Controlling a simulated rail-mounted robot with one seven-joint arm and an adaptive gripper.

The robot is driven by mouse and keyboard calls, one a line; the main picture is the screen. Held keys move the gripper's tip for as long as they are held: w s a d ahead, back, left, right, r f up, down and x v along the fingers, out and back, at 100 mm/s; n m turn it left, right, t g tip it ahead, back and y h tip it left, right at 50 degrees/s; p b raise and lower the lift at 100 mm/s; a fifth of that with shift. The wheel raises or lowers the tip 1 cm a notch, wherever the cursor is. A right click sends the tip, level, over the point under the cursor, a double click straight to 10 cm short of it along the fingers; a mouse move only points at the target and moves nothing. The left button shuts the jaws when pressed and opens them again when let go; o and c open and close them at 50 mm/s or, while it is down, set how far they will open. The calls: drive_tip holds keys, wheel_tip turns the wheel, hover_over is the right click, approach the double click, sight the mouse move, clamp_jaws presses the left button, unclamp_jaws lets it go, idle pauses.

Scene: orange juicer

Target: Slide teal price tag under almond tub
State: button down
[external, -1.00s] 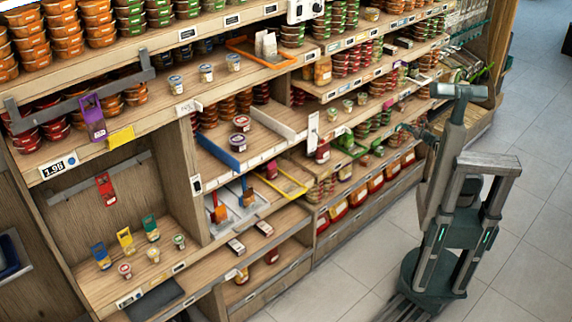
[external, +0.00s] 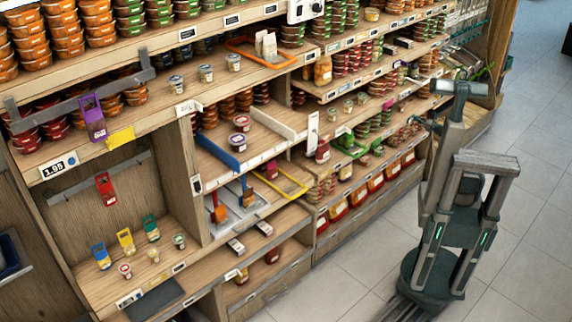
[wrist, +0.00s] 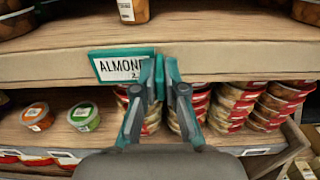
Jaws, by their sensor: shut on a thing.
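The teal price tag (wrist: 105,64) reads "ALMOND" in the wrist view and is in front of the upper shelf's edge. My gripper (wrist: 166,80) is shut on the tag at its right part, and the fingers hide some of its face. Another teal part shows between and behind the fingers. A tub with a white label (wrist: 140,11) stands on the shelf above the tag, cut off by the top of the picture. I cannot tell whether it is the almond tub. In the external view my gripper is small, by the shelves at the right, and the tag cannot be made out.
The shelf's wooden front edge (wrist: 250,65) runs across behind the fingers. Below it stand stacked red-lidded tubs (wrist: 235,105), an orange-lidded tub (wrist: 36,115) and a green-lidded tub (wrist: 84,115). More tubs (wrist: 305,11) stand at the upper right. Open floor (external: 350,275) lies before the shelves.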

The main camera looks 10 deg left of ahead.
drive_tip(key=shift+w+d, duration=0.15)
drive_tip(key=shift+w, duration=0.05)
drive_tip(key=c, duration=1.2)
unclamp_jaws()
drive_tip(key=shift+c, duration=0.2)
drive_tip(key=v, duration=1.2)
